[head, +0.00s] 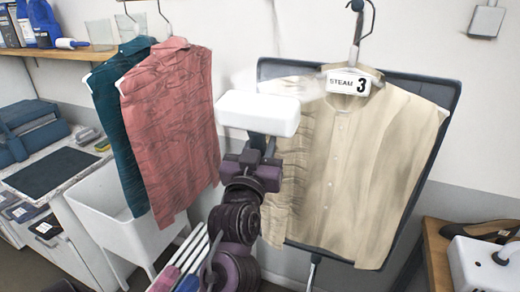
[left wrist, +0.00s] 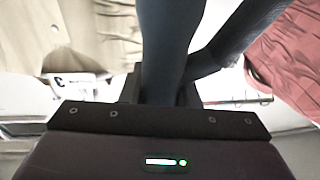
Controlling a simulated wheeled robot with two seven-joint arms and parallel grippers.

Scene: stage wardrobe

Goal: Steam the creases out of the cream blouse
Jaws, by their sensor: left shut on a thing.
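The cream blouse (head: 365,165) hangs on a hanger before a dark upright board (head: 432,95). A white tag (head: 348,83) reading STEAM 3 is at its collar. The strip on its left side is finely wrinkled; the middle and right look smoother, with soft folds. My left gripper (head: 260,150) is shut on the white steamer head (head: 257,113), beside the blouse's upper left edge. Faint steam shows near it. Whether the head touches the cloth I cannot tell. The blouse (left wrist: 65,30) and tag (left wrist: 75,85) also show in the left wrist view. My right gripper is not in view.
A pink shirt (head: 170,130) and a teal one (head: 106,95) hang left, above a white bin (head: 125,225). A shelf (head: 65,50) is upper left.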

